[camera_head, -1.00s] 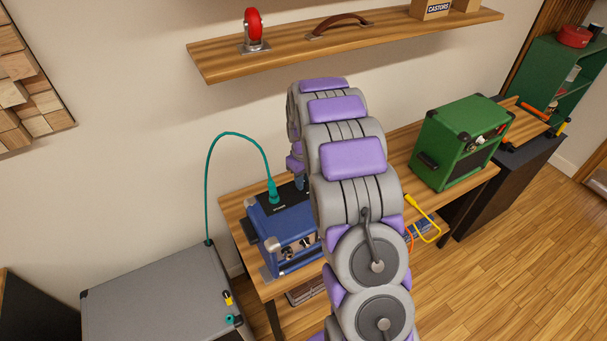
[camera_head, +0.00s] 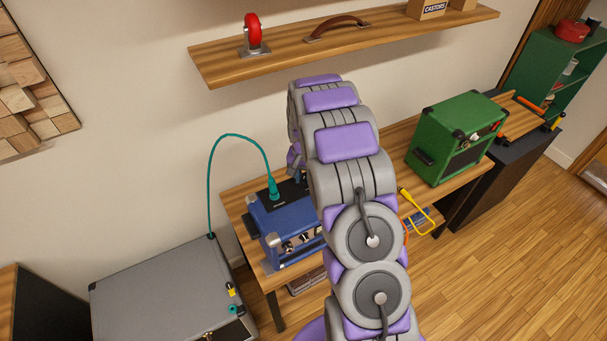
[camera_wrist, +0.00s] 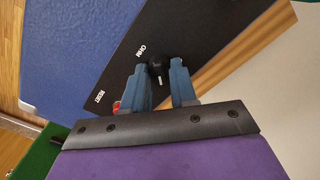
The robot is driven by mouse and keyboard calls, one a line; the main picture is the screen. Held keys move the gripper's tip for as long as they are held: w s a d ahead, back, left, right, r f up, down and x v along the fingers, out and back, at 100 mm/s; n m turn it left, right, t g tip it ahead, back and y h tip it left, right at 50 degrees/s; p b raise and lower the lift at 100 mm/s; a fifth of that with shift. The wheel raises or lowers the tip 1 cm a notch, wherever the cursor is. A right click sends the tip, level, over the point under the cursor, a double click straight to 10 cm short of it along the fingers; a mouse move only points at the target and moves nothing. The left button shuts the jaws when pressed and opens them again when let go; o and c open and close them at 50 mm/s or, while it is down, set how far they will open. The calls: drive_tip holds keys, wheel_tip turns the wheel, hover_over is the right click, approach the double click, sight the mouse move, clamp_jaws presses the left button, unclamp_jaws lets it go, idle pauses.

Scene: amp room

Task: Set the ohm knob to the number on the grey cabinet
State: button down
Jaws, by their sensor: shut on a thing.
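The ohm knob (camera_wrist: 156,66) is small and black with a pale pointer mark. It sits on a black panel (camera_wrist: 190,32) beside the white "OHM" lettering (camera_wrist: 142,49) in the wrist view. My gripper (camera_wrist: 160,70) has its two blue-grey fingers shut on the knob, one on each side. The panel is on top of the blue amp (camera_head: 290,218) in the head view, where my arm hides part of it. The grey cabinet (camera_head: 160,290) stands at the lower left. No number on it is readable.
A red part (camera_wrist: 117,105) shows by the "RESET" lettering, close to the left finger. A teal cable (camera_head: 211,165) arcs from the amp's top to the cabinet. A green amp (camera_head: 447,140) stands farther right on the bench. A wooden shelf (camera_head: 365,38) hangs above.

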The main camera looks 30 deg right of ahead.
sight(304, 178)
drive_tip(key=shift+m, duration=0.8)
drive_tip(key=c, duration=0.9)
unclamp_jaws()
drive_tip(key=shift+c, duration=0.2)
wheel_tip(304, 178, up, 17)
drive_tip(key=p, duration=0.1)
drive_tip(key=shift+r+p, duration=0.15)
drive_tip(key=shift+p, duration=0.15)
drive_tip(key=shift+d, duration=0.1)
